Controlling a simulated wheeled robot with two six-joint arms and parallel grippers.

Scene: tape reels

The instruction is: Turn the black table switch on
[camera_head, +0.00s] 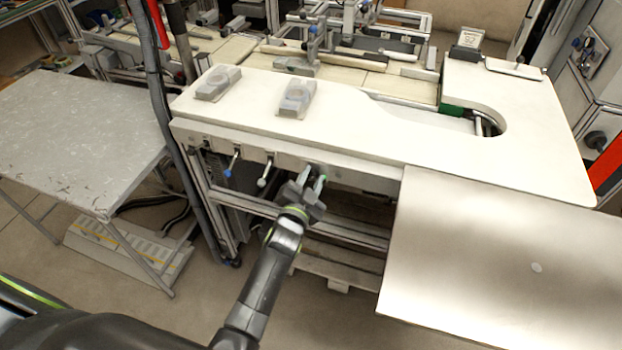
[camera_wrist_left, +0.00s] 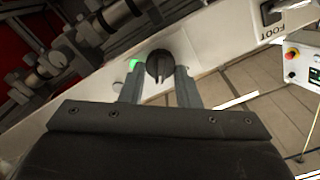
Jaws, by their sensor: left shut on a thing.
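The black table switch (camera_wrist_left: 158,66) is a round knob on the white front rail of the table, seen in the left wrist view. My left gripper (camera_head: 312,180) is at the rail below the table's front edge. In the left wrist view my left gripper (camera_wrist_left: 158,82) has one finger on each side of the knob and is shut on it. A green light (camera_wrist_left: 133,65) glows by the left finger. In the head view the gripper mostly hides the knob. My right gripper is not in view.
The white table (camera_head: 360,140) carries two grey wrapped blocks (camera_head: 218,82) (camera_head: 297,97). Levers with a blue knob (camera_head: 228,172) and a grey knob (camera_head: 262,182) stick out left of my gripper. A metal panel (camera_head: 480,260) juts out at right. A grey table (camera_head: 75,135) stands at left.

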